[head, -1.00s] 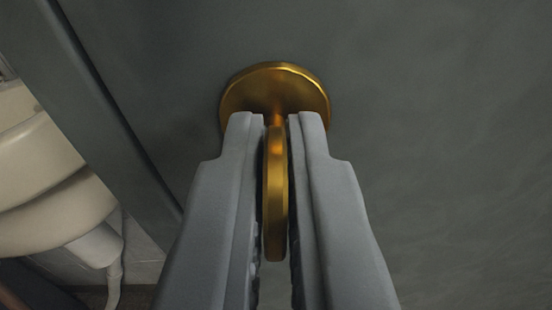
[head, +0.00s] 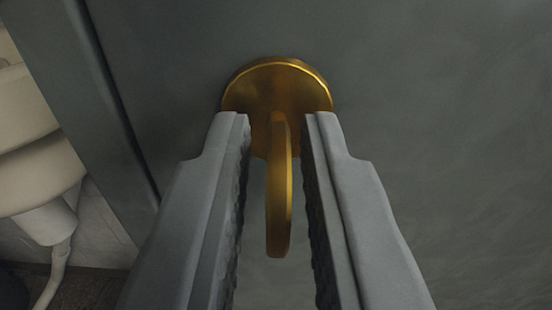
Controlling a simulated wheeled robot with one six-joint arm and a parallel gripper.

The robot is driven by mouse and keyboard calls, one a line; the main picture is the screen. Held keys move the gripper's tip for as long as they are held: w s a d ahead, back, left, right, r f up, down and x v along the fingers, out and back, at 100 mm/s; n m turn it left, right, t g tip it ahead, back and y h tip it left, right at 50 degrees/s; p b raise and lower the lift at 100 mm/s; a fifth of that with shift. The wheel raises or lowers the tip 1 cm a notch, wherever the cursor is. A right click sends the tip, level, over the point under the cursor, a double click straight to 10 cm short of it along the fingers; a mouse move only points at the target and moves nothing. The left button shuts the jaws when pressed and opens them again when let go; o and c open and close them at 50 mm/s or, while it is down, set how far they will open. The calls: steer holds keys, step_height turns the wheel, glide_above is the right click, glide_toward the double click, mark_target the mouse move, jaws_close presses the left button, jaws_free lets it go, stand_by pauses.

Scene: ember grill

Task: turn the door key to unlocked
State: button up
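The brass door key (head: 279,205) stands out from its round brass plate (head: 276,82) on the dark grey door (head: 440,110). The key's flat bow shows nearly edge-on, a narrow upright shape in the picture, leaning very slightly. My gripper (head: 280,125) is open around the key, one finger to its left and one to its right. A clear gap shows on each side of the bow, so neither finger touches it. The fingertips overlap the lower part of the plate in the picture. The frame does not show any lock marking.
The door's edge or frame strip (head: 105,110) runs slanting down at the left. Beyond it are cream rounded fixtures (head: 35,150) with a pale pipe (head: 57,265), above a dark floor. The door surface to the right is bare.

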steer(key=shift+o, duration=0.7)
steer(key=shift+s+r, duration=0.1)
steer(key=shift+s, duration=0.1)
steer(key=s, duration=1.7)
steer(key=shift+a, duration=0.35)
